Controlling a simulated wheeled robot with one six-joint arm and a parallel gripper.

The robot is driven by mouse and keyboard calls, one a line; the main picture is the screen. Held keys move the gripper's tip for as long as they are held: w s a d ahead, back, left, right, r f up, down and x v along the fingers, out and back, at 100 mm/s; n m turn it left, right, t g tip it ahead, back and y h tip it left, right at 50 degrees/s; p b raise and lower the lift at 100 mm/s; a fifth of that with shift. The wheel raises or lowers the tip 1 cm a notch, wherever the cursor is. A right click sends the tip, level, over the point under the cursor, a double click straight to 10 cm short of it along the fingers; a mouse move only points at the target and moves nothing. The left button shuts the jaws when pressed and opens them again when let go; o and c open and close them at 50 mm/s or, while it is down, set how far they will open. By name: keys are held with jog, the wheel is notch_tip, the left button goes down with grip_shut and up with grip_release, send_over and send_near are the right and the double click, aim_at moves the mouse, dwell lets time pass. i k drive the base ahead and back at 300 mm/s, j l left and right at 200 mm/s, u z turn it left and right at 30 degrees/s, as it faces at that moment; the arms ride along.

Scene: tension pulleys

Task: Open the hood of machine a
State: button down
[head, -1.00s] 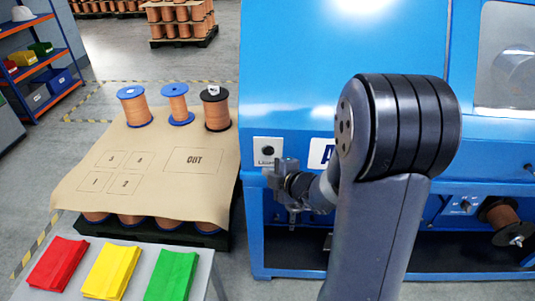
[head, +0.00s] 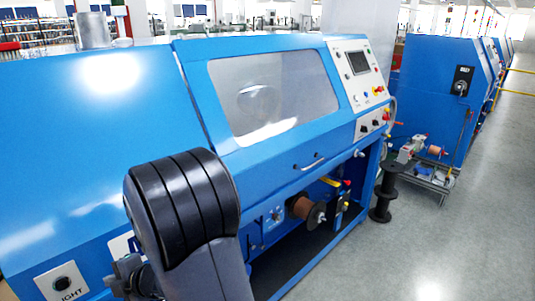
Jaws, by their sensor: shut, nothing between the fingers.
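Machine A is the large blue machine in the head view. Its hood (head: 203,88) is a blue cover with a clear window (head: 275,98), and it is down and shut. A small curved metal handle (head: 308,163) sits on the front below the window. My gripper (head: 128,277) is at the lower left, in front of the machine's left part, well to the left of the handle. It is shut and empty, and it is partly hidden by my arm. My arm also covers most of the white machine label (head: 122,246).
A control panel (head: 362,80) with a screen stands right of the hood. A copper spool (head: 304,208) sticks out below the handle. A black spool stand (head: 385,190) is on the floor at the right. A second blue machine (head: 435,85) stands beyond. The grey floor at the lower right is clear.

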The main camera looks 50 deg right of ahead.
aim_at(257, 169)
jog(key=z, duration=1.75)
jog(key=i+z, duration=0.3)
jog(key=i, duration=0.65)
